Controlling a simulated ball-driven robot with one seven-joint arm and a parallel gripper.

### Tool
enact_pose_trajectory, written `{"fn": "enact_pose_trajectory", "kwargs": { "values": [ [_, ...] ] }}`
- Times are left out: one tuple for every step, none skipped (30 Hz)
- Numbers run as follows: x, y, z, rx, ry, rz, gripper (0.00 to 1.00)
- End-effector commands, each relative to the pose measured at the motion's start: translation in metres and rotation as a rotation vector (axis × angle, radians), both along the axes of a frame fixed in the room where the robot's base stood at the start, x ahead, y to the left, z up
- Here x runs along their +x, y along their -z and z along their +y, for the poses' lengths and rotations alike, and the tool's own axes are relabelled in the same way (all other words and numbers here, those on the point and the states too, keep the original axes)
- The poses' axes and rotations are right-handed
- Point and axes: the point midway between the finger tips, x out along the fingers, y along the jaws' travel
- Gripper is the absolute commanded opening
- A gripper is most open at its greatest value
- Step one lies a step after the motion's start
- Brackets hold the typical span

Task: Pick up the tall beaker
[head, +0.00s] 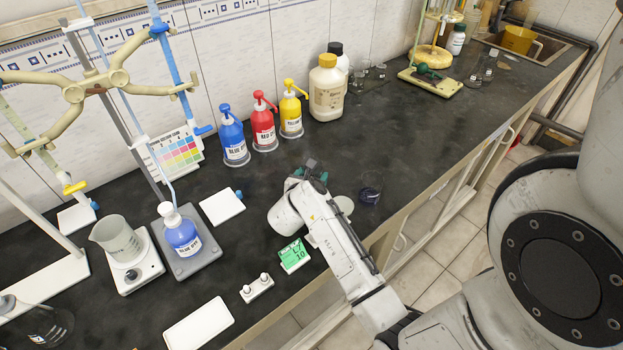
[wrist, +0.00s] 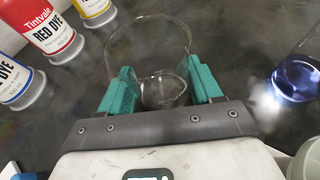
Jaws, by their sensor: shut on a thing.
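The tall beaker (wrist: 150,45) is clear, empty-looking glass in the wrist view. Its wide rim is toward the top of the picture and its round base shows between the fingers. My gripper (wrist: 160,78) is shut on it, with one teal finger on each side. In the head view, my gripper (head: 314,172) is over the bench's front part, and the clear glass is hard to make out there. I cannot tell whether the beaker touches the bench.
A glass with dark blue liquid (head: 370,188) stands right of my gripper, near the front edge. Blue (head: 232,136), red (head: 263,124) and yellow (head: 291,110) dye bottles stand behind.

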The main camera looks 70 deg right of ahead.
Motion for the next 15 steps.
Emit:
{"fn": "enact_pose_trajectory", "kwargs": {
  "values": [
    [0.0, -0.004, 0.0, -0.001, 0.001, -0.002, 0.31],
    [0.0, -0.006, 0.0, -0.001, 0.0, -0.001, 0.31],
    [0.0, -0.01, 0.0, -0.001, 0.0, -0.001, 0.31],
    [0.0, -0.013, 0.0, -0.001, 0.0, -0.001, 0.31],
    [0.0, -0.015, 0.0, -0.001, 0.0, -0.001, 0.31],
    [0.0, -0.02, 0.0, -0.002, -0.001, -0.001, 0.31],
    [0.0, -0.023, 0.0, -0.002, -0.001, -0.002, 0.31],
    [-0.002, -0.024, 0.002, 0.0, -0.001, -0.002, 0.31],
    [-0.005, -0.028, 0.004, 0.001, -0.001, -0.001, 0.31],
    [-0.007, -0.03, 0.005, 0.001, -0.001, -0.001, 0.31],
    [-0.01, -0.033, 0.006, 0.0, 0.0, -0.001, 0.31],
    [-0.013, -0.037, 0.007, 0.0, 0.0, -0.001, 0.31],
    [-0.015, -0.04, 0.009, 0.0, 0.0, -0.001, 0.31],
    [-0.017, -0.043, 0.01, 0.0, -0.001, -0.001, 0.31],
    [-0.02, -0.047, 0.012, 0.0, 0.0, -0.002, 0.31]
  ]
}}
